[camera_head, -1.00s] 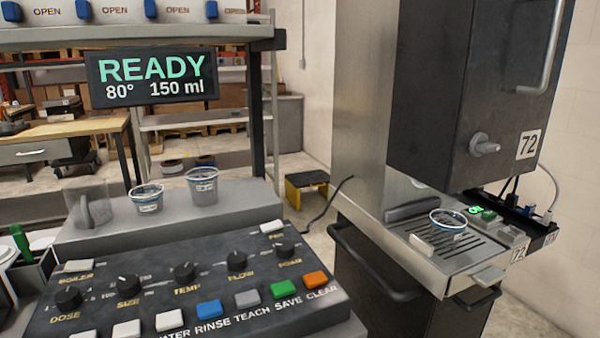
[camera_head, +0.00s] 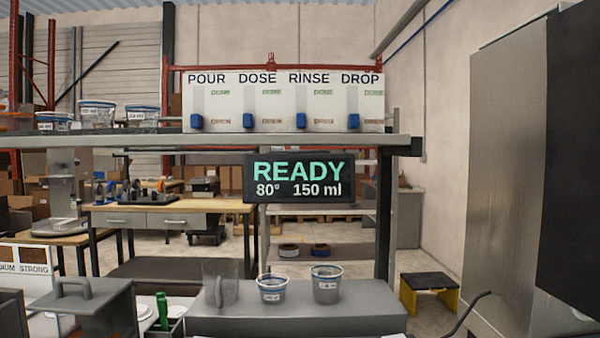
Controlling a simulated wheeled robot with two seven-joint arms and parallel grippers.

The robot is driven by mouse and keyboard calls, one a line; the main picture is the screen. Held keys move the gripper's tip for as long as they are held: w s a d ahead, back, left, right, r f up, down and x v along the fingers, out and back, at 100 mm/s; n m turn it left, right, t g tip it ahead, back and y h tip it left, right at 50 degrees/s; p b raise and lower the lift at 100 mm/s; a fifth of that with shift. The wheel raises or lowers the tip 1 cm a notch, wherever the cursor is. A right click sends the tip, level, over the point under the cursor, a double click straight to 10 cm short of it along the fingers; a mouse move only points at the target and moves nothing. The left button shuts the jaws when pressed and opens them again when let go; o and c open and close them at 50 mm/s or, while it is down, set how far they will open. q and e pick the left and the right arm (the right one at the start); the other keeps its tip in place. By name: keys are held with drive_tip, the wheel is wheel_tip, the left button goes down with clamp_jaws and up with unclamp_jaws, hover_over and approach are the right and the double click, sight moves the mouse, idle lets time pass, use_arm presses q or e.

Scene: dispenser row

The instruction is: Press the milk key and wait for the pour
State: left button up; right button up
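The milk key is not visible in this view, and the panel of knobs and keys is out of frame below. A dark display (camera_head: 299,178) under the shelf reads READY, 80° and 150 ml. Two clear cups with blue rims, a left one (camera_head: 271,288) and a right one (camera_head: 326,284), stand on a grey ledge (camera_head: 300,321). The tall steel dispenser cabinet (camera_head: 497,190) is at the right, its tray out of frame. Neither of my grippers is in view.
A white board (camera_head: 283,102) on the shelf reads POUR, DOSE, RINSE, DROP, with blue switches below. Several cups stand on the shelf at left. A grey lidded box (camera_head: 88,305) is at lower left. A yellow and black stool (camera_head: 429,292) stands on the floor.

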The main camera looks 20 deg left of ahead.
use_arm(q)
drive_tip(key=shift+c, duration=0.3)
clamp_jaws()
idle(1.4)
